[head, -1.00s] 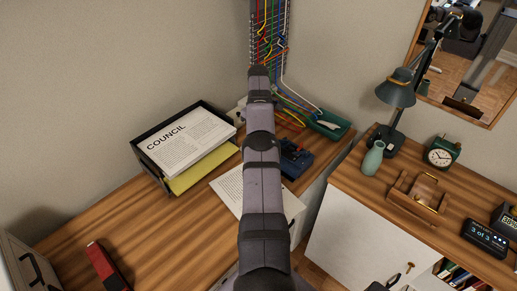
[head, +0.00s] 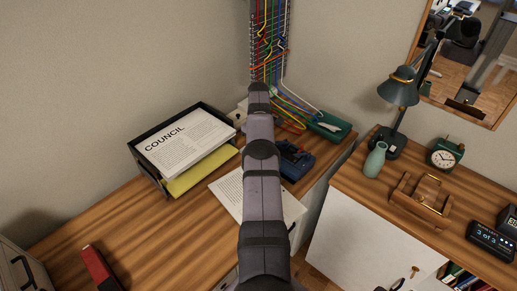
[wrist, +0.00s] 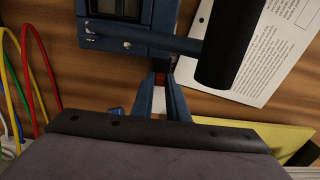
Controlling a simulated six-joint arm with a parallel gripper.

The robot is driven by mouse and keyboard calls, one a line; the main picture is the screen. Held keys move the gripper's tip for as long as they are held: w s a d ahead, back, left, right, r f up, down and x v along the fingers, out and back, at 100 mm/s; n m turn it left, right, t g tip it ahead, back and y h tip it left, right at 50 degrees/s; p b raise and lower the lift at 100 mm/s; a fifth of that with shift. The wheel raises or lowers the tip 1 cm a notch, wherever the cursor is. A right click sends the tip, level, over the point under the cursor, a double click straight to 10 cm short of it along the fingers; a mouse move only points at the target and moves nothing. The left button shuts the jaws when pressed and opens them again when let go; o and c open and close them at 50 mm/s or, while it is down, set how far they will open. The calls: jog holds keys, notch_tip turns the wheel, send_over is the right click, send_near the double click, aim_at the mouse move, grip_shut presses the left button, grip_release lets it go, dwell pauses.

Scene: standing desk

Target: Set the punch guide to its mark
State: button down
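The blue hole punch (head: 295,160) sits on the wooden desk just right of my arm in the head view. In the wrist view its blue body (wrist: 125,22) is at the top, with a lever ending in a thick black grip (wrist: 230,45). My gripper (wrist: 160,82) points at the punch's near side, with its two narrow blue-grey fingers close together. A small red piece (wrist: 160,78) shows between the fingertips. I cannot tell whether the fingers touch it. The guide's mark cannot be made out. In the head view my arm hides the gripper.
A printed sheet (wrist: 255,45) lies beside the punch. Coloured wires (wrist: 35,80) stand on the wrist view's left. A black paper tray (head: 150,165) is left of my arm. A teal box (head: 330,126) lies behind the punch. The desk's front left is mostly clear, with a red object (head: 99,267).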

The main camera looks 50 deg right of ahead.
jog(key=shift+s, duration=0.15)
jog(key=shift+s+r, duration=0.1)
jog(key=shift+s, duration=0.4)
jog(key=c, duration=1.7)
grip_release()
jog(key=shift+r, duration=0.55)
jog(key=shift+r+b, duration=0.3)
jog(key=shift+r, duration=2.75)
